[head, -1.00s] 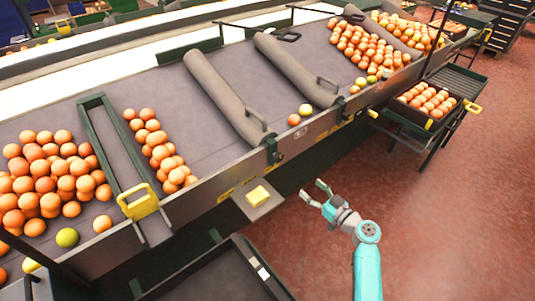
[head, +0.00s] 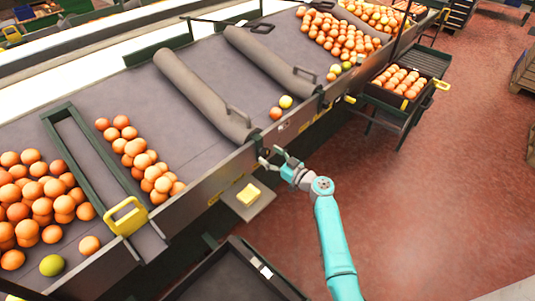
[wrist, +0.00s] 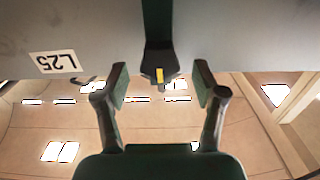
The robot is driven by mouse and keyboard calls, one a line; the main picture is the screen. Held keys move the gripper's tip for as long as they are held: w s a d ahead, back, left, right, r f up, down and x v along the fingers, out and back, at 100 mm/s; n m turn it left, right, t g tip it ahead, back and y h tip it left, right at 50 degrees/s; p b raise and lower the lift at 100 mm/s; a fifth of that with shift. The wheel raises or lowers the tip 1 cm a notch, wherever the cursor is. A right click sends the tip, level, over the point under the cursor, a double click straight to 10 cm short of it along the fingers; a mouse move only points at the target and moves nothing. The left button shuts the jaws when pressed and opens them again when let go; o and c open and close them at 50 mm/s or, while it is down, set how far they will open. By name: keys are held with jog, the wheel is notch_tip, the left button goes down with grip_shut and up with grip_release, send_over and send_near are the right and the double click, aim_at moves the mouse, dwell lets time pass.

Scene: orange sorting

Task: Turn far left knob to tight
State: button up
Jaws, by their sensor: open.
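A dark knob (wrist: 160,68) with a yellow mark shows in the wrist view. It hangs at the end of a dark bracket on the grey conveyor side wall, and its yellow mark runs upright in the picture. My gripper (wrist: 161,84) is open, with one finger on each side of the knob and a gap to both. In the head view my gripper (head: 271,156) is at the conveyor's front side wall, by the lower end of the left grey roller. There the fingers and wall make the knob hard to make out.
A label reading L25 (wrist: 56,62) is upside down in the wrist view. The conveyor (head: 200,110) carries several oranges. A yellow block (head: 248,194) rests on a small shelf left of my gripper. A crate of oranges (head: 398,82) stands right. The red floor is open.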

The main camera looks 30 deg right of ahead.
jog(key=shift+x, duration=0.85)
jog(key=c, duration=1.1)
jog(key=shift+c, duration=0.2)
